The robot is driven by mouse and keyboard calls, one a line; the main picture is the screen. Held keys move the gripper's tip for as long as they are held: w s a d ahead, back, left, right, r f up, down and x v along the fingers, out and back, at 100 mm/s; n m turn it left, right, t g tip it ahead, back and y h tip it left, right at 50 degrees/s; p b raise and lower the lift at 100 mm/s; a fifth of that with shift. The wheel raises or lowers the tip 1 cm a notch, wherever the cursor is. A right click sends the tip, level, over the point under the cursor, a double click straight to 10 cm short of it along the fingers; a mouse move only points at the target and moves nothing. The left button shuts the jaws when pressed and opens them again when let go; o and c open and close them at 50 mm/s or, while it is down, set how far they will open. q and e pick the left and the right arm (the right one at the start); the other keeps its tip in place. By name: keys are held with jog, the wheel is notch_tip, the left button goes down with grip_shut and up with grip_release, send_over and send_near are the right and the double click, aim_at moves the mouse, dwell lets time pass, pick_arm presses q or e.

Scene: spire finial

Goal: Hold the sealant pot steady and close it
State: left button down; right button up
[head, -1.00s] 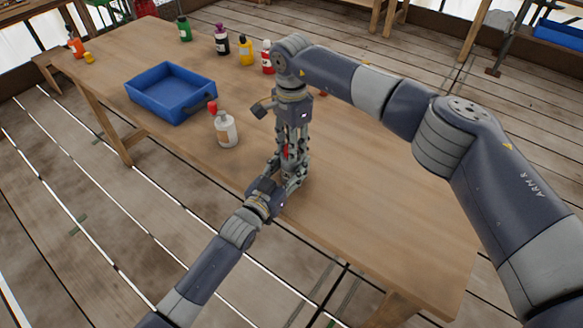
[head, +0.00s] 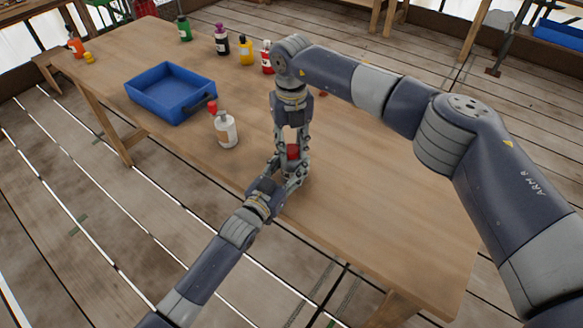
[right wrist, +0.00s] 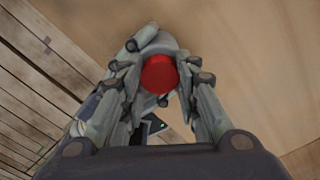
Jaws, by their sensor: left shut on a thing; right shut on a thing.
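The sealant pot's red lid (head: 293,152) shows between my gripper fingers near the table's front edge. It also shows in the right wrist view (right wrist: 159,73), round and centred. My right gripper (head: 291,147) points straight down from above and is shut on the red lid. My left gripper (head: 290,178) comes in low from the front left and is shut on the pot below the lid. The pot's body is mostly hidden by the fingers, so I cannot tell how far down the lid sits on it.
A white bottle with a red cap (head: 226,128) stands left of my grippers. A blue tray (head: 170,112) lies behind it. Green (head: 184,28), dark purple-capped (head: 222,40), yellow (head: 246,51) and red (head: 267,57) bottles stand along the back. The table (head: 390,215) is clear at right.

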jog(key=m, duration=0.5)
jog(key=shift+m, duration=0.4)
jog(key=m, duration=0.7)
jog(key=o, duration=1.3)
jog(key=shift+c, duration=0.2)
notch_tip(320, 180, up, 12)
pick_arm(q)
jog(key=c, duration=0.7)
grip_release()
jog(key=shift+c, duration=0.2)
